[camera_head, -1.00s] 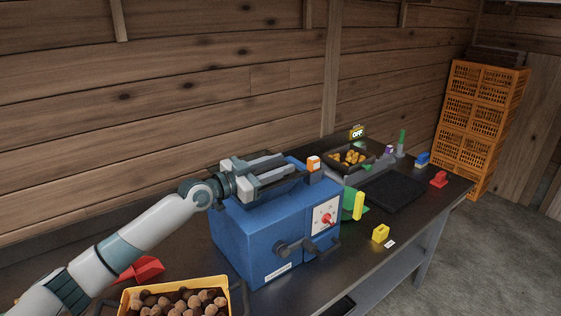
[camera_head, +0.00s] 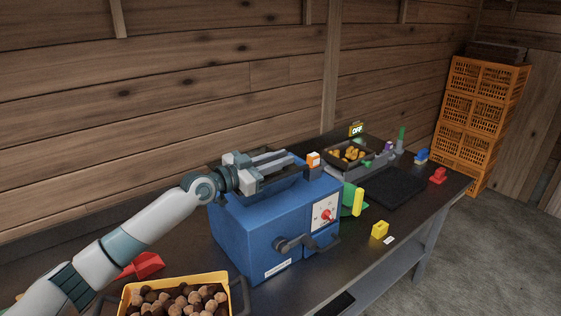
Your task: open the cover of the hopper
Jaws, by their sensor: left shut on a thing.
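The blue machine with the hopper (camera_head: 250,232) stands on the dark bench. Its dark cover (camera_head: 281,182) lies along the top, mostly hidden by my left gripper. My left gripper (camera_head: 285,161) reaches over the top from the left, its fingers pointing right. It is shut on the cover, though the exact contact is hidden. How far the cover is raised cannot be told. A small orange-and-white block (camera_head: 313,159) shows just beyond the fingertips. My right gripper is out of view.
A yellow crate of chestnuts (camera_head: 176,283) stands at front left, with a red object (camera_head: 146,264) behind it. The machine's front has a red knob (camera_head: 327,215) and a dark handle (camera_head: 290,245). Orange crates (camera_head: 482,115) are stacked beyond the bench.

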